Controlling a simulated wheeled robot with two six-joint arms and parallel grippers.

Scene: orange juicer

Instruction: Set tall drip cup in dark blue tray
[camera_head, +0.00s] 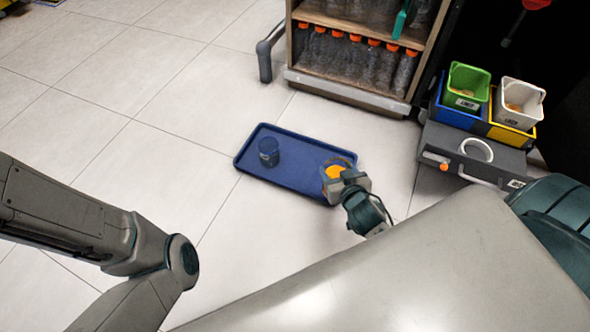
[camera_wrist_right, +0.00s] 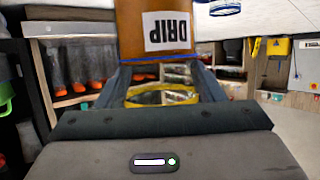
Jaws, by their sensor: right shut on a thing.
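The dark blue tray (camera_head: 290,175) lies on the tiled floor, its long side running from upper left to lower right. The tall drip cup (camera_head: 336,170), clear with orange contents, is at the tray's right end. In the right wrist view the cup (camera_wrist_right: 165,25) shows a white DRIP label, upside down. My right gripper (camera_head: 346,184) is shut on the cup at the tray's lower right. I cannot tell whether the cup touches the tray. My left arm enters from the left; its gripper is out of view.
A small dark blue cup (camera_head: 269,152) stands in the tray's left part. A shelf (camera_head: 345,85) of orange-capped bottles is behind. At right, green (camera_head: 466,85) and white (camera_head: 518,102) bins sit above a grey unit (camera_head: 450,150). Floor left of the tray is clear.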

